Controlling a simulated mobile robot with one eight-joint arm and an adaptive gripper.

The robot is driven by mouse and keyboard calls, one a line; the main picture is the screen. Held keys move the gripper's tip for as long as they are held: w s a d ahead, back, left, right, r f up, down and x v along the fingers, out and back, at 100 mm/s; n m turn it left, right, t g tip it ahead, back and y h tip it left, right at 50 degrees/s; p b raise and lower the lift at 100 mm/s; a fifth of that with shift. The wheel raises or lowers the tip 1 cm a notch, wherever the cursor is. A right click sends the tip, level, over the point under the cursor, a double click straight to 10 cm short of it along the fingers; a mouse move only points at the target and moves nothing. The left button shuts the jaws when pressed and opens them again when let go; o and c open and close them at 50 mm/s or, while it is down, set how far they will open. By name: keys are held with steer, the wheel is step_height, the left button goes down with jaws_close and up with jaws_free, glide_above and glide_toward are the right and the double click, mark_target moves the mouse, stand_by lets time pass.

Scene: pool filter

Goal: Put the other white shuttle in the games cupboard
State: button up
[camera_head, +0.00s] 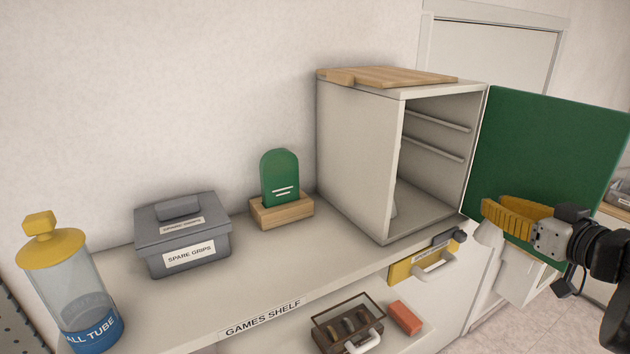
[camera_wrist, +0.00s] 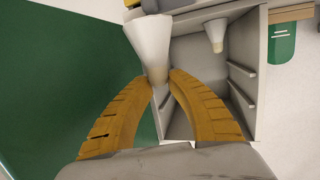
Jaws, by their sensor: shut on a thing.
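My gripper (camera_head: 488,212), with yellow ribbed fingers, is at the right in the head view, in front of the open green door and outside the cupboard. It is shut on a white cone-shaped shuttle (camera_head: 489,236). In the wrist view the held shuttle (camera_wrist: 149,40) has its narrow end between the fingertips (camera_wrist: 161,78). The pale games cupboard (camera_head: 358,160) stands open on the counter, its green door (camera_head: 545,150) swung right. Another white shuttle (camera_wrist: 215,32) stands inside, clear in the wrist view and mostly hidden by the side wall in the head view.
A wooden board (camera_head: 385,77) lies on the cupboard. Left along the counter are a green rounded piece in a wooden stand (camera_head: 282,210), a grey spare grips box (camera_head: 183,235) and a ball tube (camera_head: 75,290). Rails (camera_head: 435,147) line the cupboard's inner wall. A yellow-fronted unit (camera_head: 405,272) sits below.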

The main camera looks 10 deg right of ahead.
steer(key=shift+r, duration=0.75)
steer(key=shift+s+d, duration=0.1)
steer(key=shift+s, duration=0.05)
steer(key=w+a+b, duration=0.1)
steer(key=w+a, duration=0.1)
steer(key=w, duration=0.4)
steer(key=w+a+f+b, duration=0.1)
steer(key=w+a+b, duration=0.1)
steer(key=w, duration=0.4)
steer(key=w+a+b, duration=0.1)
steer(key=w+a, duration=0.2)
steer(key=w, duration=0.4)
steer(key=shift+f, duration=0.2)
steer(key=shift+s+f+b, duration=0.1)
steer(key=shift+f+b, duration=0.5)
steer(key=shift+b, duration=0.15)
steer(key=o, duration=0.9)
steer(key=shift+c, duration=0.2)
steer(key=shift+o, duration=0.5)
